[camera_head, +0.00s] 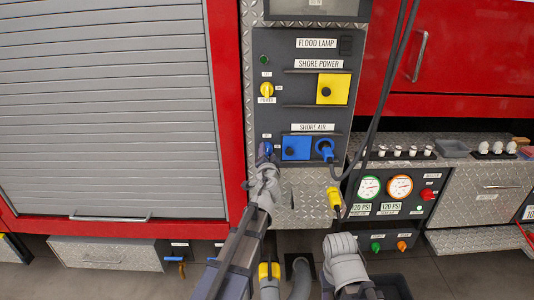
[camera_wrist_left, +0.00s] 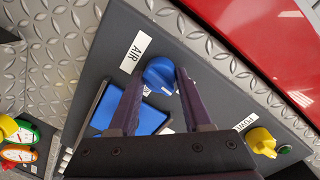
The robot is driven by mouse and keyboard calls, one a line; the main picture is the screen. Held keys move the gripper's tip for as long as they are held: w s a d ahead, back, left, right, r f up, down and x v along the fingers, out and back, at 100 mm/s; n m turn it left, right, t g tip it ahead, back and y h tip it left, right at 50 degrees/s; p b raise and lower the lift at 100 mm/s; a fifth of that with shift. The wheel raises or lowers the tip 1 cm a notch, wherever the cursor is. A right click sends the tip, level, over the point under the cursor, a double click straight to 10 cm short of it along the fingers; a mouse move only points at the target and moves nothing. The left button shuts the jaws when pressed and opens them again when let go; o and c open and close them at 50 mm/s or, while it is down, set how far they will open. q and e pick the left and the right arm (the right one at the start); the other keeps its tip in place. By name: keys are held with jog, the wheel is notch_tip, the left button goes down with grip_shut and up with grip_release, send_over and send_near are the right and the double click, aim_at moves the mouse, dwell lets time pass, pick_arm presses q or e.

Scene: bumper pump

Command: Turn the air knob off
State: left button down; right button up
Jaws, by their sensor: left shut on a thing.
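The blue air knob (camera_wrist_left: 160,73) sits on the dark panel beside the AIR label (camera_wrist_left: 133,53) in the left wrist view. My left gripper (camera_wrist_left: 159,82) has one finger on each side of the knob and is shut on it.
A blue cover (camera_head: 296,148) and a blue plug (camera_head: 325,150) with a dark hose are right of the knob. The yellow power knob (camera_head: 267,90) and yellow cover (camera_head: 333,89) are above. Gauges (camera_head: 400,187) stand at right. A grey shutter (camera_head: 100,100) fills the left.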

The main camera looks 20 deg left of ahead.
pick_arm(q)
jog(key=shift+s+n, duration=0.1)
jog(key=shift+n, duration=0.5)
jog(key=shift+c, duration=1.7)
grip_release()
jog(key=v, duration=0.7)
jog(key=shift+s+p, duration=0.3)
jog(key=shift+s, duration=0.05)
jog(key=shift+d, duration=0.1)
